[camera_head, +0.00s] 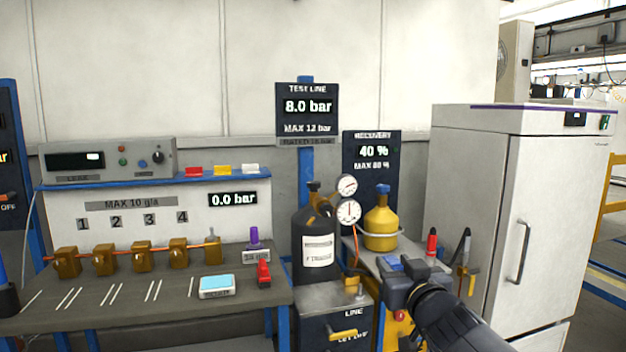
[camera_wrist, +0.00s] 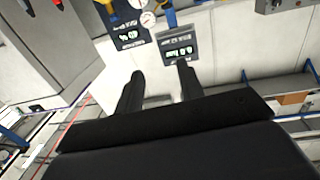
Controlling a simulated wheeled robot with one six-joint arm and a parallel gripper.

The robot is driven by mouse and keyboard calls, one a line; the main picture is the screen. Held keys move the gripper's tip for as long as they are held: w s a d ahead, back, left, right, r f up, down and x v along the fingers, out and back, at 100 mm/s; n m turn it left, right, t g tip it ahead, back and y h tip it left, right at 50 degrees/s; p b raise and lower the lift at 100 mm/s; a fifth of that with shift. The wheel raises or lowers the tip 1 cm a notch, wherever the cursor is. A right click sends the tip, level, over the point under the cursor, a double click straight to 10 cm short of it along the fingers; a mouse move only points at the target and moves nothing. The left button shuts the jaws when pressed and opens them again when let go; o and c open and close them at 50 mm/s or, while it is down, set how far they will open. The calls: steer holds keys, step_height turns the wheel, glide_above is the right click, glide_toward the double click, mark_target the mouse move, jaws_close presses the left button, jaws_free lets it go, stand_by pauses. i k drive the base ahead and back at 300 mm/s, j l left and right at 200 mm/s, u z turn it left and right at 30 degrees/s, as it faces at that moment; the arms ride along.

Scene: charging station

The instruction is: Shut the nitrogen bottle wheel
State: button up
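The nitrogen bottle appears to be the black cylinder (camera_head: 312,238) with a white label, upright at the centre of the head view; the label is too small to read surely. A small dark wheel (camera_head: 314,186) sits on its top. Two round gauges (camera_head: 348,212) stand just right of its neck. My gripper (camera_wrist: 160,86) is open, with two black fingers apart and nothing between them. In the head view my arm comes from the lower right; its end is right of and below the bottle, apart from the wheel. The fingertips are hard to make out there.
A yellow bottle (camera_head: 381,228) with a blue top stands right of the black one. A grey cabinet (camera_head: 520,220) is at the right. The left bench (camera_head: 130,302) carries brass valves (camera_head: 143,256) and a red-handled item (camera_head: 263,272). A sign (camera_head: 307,112) reads 8.0 bar.

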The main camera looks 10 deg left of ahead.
mark_target(313, 185)
steer(key=i+j+z, duration=0.1)
steer(key=i+j, duration=0.5)
steer(key=i+j+z, duration=0.1)
steer(key=i+j, duration=0.45)
steer(key=i+j+z, duration=0.1)
steer(key=i+j, duration=0.45)
steer(key=j, duration=0.25)
